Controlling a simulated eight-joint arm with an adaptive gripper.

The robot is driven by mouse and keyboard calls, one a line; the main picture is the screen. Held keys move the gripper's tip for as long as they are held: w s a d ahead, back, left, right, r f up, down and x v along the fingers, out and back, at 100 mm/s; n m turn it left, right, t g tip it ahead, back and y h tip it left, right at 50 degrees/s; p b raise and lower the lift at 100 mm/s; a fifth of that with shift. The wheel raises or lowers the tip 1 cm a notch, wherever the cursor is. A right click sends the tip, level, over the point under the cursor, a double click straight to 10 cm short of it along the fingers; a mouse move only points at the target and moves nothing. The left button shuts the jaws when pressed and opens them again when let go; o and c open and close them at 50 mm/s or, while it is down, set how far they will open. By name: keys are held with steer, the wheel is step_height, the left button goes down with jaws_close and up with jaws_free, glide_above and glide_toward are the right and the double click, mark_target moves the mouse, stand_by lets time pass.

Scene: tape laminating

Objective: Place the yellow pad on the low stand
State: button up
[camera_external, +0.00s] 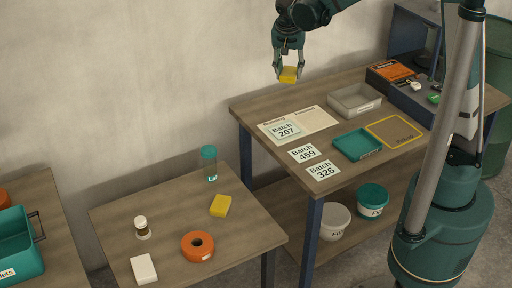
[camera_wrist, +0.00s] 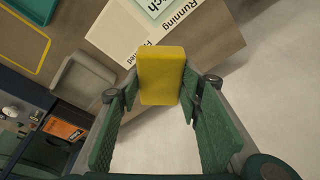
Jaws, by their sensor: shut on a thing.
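My gripper (camera_external: 289,66) is shut on a yellow pad (camera_external: 289,75) and holds it in the air above the back left part of the higher workbench, near the wall. In the wrist view the yellow pad (camera_wrist: 161,76) sits between the fingertips of my gripper (camera_wrist: 160,95). The low stand (camera_external: 115,215) is the lower wooden table at the left. A second yellow block (camera_external: 221,205) lies on it, near its right side.
The low stand also holds a teal-capped bottle (camera_external: 209,164), an orange ring (camera_external: 198,246), a small jar (camera_external: 142,228) and a white block (camera_external: 144,269). The workbench bears batch cards (camera_external: 302,153), a grey tray (camera_external: 354,101) and a teal tray (camera_external: 358,144).

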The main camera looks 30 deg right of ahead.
steer(key=w+a+n, duration=0.2)
steer(key=w+a, duration=0.1)
steer(key=a, duration=0.8)
steer(key=n+t+y, duration=0.1)
steer(key=n+y, duration=0.1)
steer(key=n, duration=0.5)
glide_above(170, 202)
steer(key=s, duration=0.1)
step_height(170, 202, down, 3)
step_height(170, 202, down, 23)
steer(key=shift+f, duration=0.1)
steer(key=shift+f+b, duration=0.5)
steer(key=shift+f, duration=2.6)
steer(key=shift+f+b, duration=0.4)
steer(key=shift+f, duration=1.45)
